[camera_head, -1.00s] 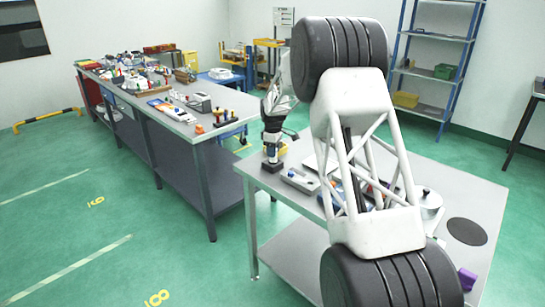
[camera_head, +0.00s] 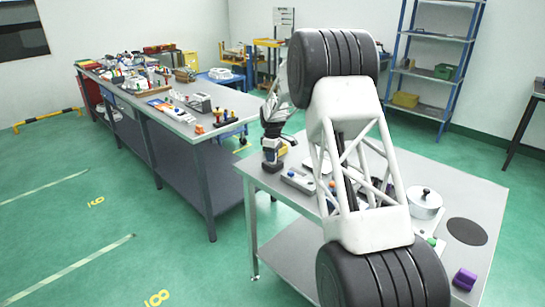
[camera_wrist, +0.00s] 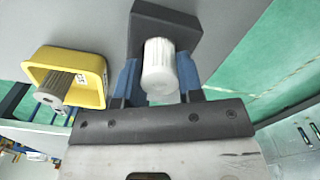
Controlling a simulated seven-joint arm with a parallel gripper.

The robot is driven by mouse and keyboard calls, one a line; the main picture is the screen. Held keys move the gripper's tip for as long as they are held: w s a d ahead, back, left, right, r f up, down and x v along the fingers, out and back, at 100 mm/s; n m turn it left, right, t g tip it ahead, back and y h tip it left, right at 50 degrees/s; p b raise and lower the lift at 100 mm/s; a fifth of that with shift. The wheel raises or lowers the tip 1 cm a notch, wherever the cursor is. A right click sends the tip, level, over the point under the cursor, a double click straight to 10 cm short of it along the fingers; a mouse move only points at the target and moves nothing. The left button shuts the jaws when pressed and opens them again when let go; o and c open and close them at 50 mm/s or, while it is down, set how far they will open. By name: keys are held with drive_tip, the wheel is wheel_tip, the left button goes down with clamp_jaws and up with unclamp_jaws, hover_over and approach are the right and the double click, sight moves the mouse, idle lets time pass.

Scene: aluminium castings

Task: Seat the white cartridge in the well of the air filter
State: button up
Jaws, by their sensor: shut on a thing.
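The white cartridge (camera_wrist: 159,68) is a pale cylinder between the two blue fingers of my gripper (camera_wrist: 160,80) in the wrist view. My gripper is shut on it. A dark square block (camera_wrist: 182,20) lies just beyond the cartridge; whether the two touch is hidden. A yellow open box (camera_wrist: 94,68) with a grey ribbed cylinder (camera_wrist: 58,88) inside stands left of the fingers, apart from them. I cannot tell surely which of these is the air filter. In the head view my gripper (camera_head: 271,152) is low over the table's left corner, and the cartridge is too small to make out.
The grey table (camera_head: 470,190) also holds a grey fixture (camera_head: 298,181), a lidded silver pot (camera_head: 425,204), a black disc (camera_head: 467,231) and a purple block (camera_head: 465,279). The table's edge is close to my gripper. A long cluttered bench (camera_head: 225,105) stands to the left.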

drive_tip(key=shift+f, duration=0.2)
drive_tip(key=shift+f, duration=0.15)
drive_tip(key=o, duration=0.9)
wheel_tip(320, 180, up, 12)
idle(0.6)
drive_tip(key=shift+r, duration=0.2)
idle(0.4)
